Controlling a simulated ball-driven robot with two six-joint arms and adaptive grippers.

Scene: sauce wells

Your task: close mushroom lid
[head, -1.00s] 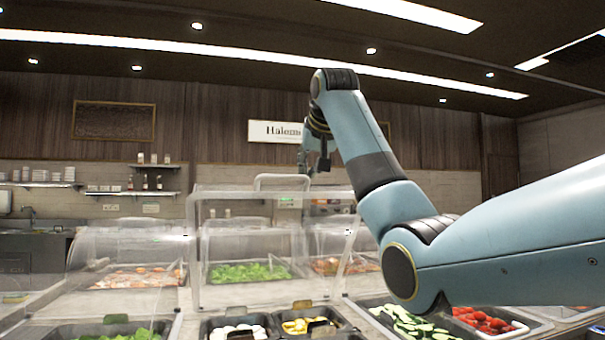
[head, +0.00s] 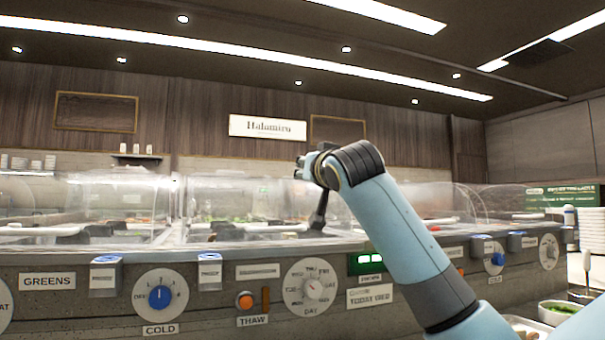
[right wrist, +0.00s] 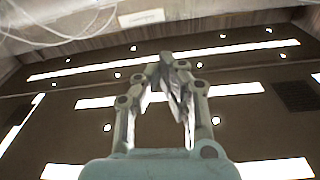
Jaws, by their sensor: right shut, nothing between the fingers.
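Clear curved lids (head: 235,190) stand over the counter in the head view, blurred and seen from low at the front. No readable label marks which one is the mushroom lid, and the mushrooms cannot be made out. My right gripper (head: 303,163) is at the end of the blue arm, in front of the middle lids; whether it touches one cannot be told. In the right wrist view the right gripper (right wrist: 170,62) has its fingers together and empty, against the ceiling. Clear lid-like edges (right wrist: 60,22) show at that view's upper left. My left gripper is out of view.
The counter front (head: 215,290) runs across the head view with dials, switches and a GREENS label (head: 47,282). A dark upright rod-like part (head: 319,212) shows below my right wrist.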

